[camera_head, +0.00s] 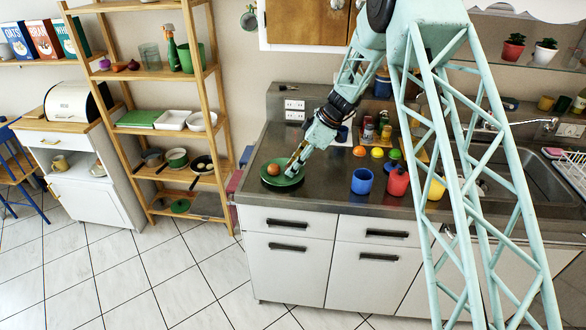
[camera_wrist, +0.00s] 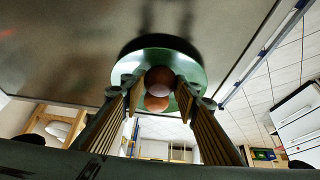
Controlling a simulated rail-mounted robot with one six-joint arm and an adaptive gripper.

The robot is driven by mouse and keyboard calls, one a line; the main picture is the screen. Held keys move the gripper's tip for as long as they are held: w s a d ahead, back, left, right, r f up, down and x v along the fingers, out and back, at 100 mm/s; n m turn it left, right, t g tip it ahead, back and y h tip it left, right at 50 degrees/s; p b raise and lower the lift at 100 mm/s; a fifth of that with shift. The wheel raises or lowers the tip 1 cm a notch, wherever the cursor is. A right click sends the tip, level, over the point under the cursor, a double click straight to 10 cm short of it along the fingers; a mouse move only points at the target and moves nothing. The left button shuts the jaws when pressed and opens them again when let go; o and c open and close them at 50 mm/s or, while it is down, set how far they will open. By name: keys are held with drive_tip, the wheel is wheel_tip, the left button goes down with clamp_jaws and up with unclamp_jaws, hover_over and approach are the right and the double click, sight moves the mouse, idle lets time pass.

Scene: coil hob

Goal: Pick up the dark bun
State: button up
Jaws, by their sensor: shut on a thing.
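The dark bun (camera_wrist: 160,80) is a round, dark reddish-brown ball. In the wrist view it sits between the fingertips, over the green plate (camera_wrist: 192,62). A lighter brown bun (camera_wrist: 156,103) shows just below it in that view. My gripper (camera_wrist: 158,90) is shut on the dark bun; the exact finger contact is hard to see. In the head view my gripper (camera_head: 290,172) reaches down over the right side of the green plate (camera_head: 283,182). One brown bun (camera_head: 273,169) shows there to the left of the fingers; I cannot tell which. Any gap beneath the dark bun is unclear.
The plate stands near the left end of the steel counter (camera_head: 325,185). To the right stand a blue mug (camera_head: 362,181), a red container (camera_head: 398,181) and a yellow cup (camera_head: 436,187). Several fruits lie behind them. A wooden shelf (camera_head: 165,75) stands to the left.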

drive_tip(key=shift+r, duration=1.3)
drive_tip(key=s+d+r+b, duration=0.1)
drive_tip(key=s+d+b, duration=0.1)
drive_tip(key=s, duration=1.3)
drive_tip(key=shift+s+d+r, duration=0.25)
drive_tip(key=shift+s+d, duration=0.1)
drive_tip(key=shift+d, duration=0.35)
